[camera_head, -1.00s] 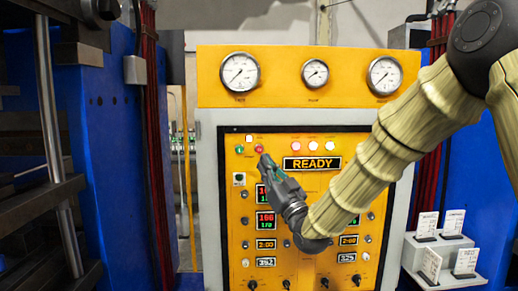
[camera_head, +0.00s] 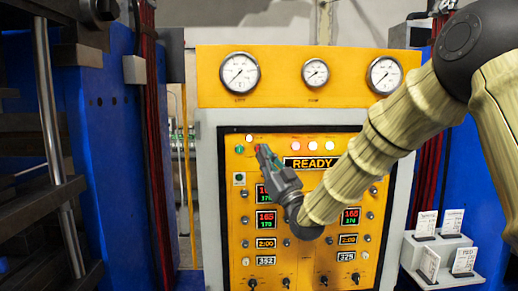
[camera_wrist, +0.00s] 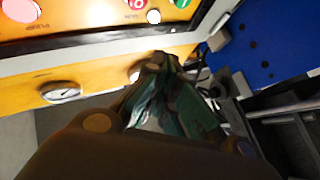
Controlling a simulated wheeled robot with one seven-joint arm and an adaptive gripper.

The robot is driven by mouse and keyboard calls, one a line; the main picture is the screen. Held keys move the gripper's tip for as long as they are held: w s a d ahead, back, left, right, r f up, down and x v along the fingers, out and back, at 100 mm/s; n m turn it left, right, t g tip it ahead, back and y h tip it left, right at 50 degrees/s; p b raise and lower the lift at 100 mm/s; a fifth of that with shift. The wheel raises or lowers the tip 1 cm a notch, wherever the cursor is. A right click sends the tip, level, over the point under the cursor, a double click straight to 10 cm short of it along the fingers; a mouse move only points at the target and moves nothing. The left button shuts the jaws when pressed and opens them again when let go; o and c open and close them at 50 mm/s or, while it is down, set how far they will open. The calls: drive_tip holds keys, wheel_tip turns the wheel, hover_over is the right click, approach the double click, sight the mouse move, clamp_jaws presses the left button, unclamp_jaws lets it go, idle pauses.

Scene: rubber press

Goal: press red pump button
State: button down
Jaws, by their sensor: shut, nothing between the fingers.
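The red button (camera_wrist: 137,4) shows at the top edge of the wrist view, beside a green button (camera_wrist: 181,3). In the head view the green button (camera_head: 239,149) is plain on the yellow control panel, while the red button to its right is mostly hidden by my fingertips. My gripper (camera_head: 262,151) is shut and empty, pointing up and left at the panel. In the wrist view my gripper's tips (camera_wrist: 157,62) appear below the red button. I cannot tell whether they touch the panel.
Several gauges, such as the left one (camera_head: 239,73), sit above the panel. A READY display (camera_head: 312,163) and lit lamps are right of my fingertips. Blue machine frames (camera_head: 110,150) stand at both sides. A card holder (camera_head: 437,262) is at the lower right.

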drive_tip(key=shift+w+a, duration=0.1)
drive_tip(key=shift+w, duration=2.7)
drive_tip(key=shift+w+f+b, duration=0.1)
drive_tip(key=shift+w+b, duration=0.1)
drive_tip(key=shift+b, duration=0.1)
drive_tip(key=shift+w, duration=0.25)
drive_tip(key=shift+w+b, duration=0.4)
drive_tip(key=shift+w, duration=0.45)
idle(0.7)
drive_tip(key=shift+s, duration=0.15)
drive_tip(key=shift+s+b, duration=0.65)
drive_tip(key=shift+s, duration=0.5)
